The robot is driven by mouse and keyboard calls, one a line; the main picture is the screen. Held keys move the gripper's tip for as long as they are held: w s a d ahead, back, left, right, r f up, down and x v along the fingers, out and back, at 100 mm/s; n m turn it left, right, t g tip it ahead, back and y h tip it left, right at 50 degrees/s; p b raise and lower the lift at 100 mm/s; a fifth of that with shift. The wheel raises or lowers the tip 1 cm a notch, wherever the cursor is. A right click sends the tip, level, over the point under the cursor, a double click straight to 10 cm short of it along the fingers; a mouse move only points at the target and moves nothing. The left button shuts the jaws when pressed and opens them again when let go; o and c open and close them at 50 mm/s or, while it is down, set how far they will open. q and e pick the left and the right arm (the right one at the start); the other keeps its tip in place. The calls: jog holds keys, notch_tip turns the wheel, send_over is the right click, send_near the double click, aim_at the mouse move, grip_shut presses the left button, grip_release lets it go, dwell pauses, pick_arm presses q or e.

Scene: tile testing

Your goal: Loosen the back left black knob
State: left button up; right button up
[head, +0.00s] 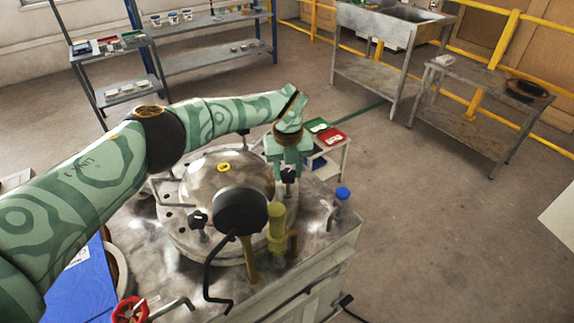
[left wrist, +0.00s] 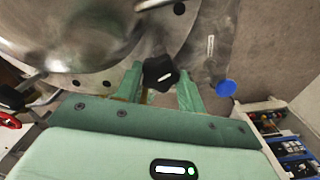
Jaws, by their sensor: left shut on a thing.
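A round metal vessel with a domed lid (head: 205,175) stands on a metal bench, with black star-shaped knobs around its rim. My left gripper (head: 289,172) reaches down over the lid's right side and is shut on a black knob there. The left wrist view shows this black knob (left wrist: 160,73) between the two green fingers, still upright on the rim. Another black knob (head: 198,219) sits at the lid's front left, and a small one (head: 243,132) is partly visible at the back. My right gripper is not in view.
A red handwheel (head: 130,310) is at the front left. A small trolley with red and green boxes (head: 330,136) is behind.

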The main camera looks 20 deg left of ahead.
pick_arm(q)
jog(key=shift+n+p, duration=1.05)
jog(key=shift+n, duration=1.25)
jog(key=o, duration=1)
notch_tip(320, 180, up, 16)
jog(key=p, duration=0.3)
jog(key=shift+r+p, duration=0.2)
jog(key=shift+p, duration=0.2)
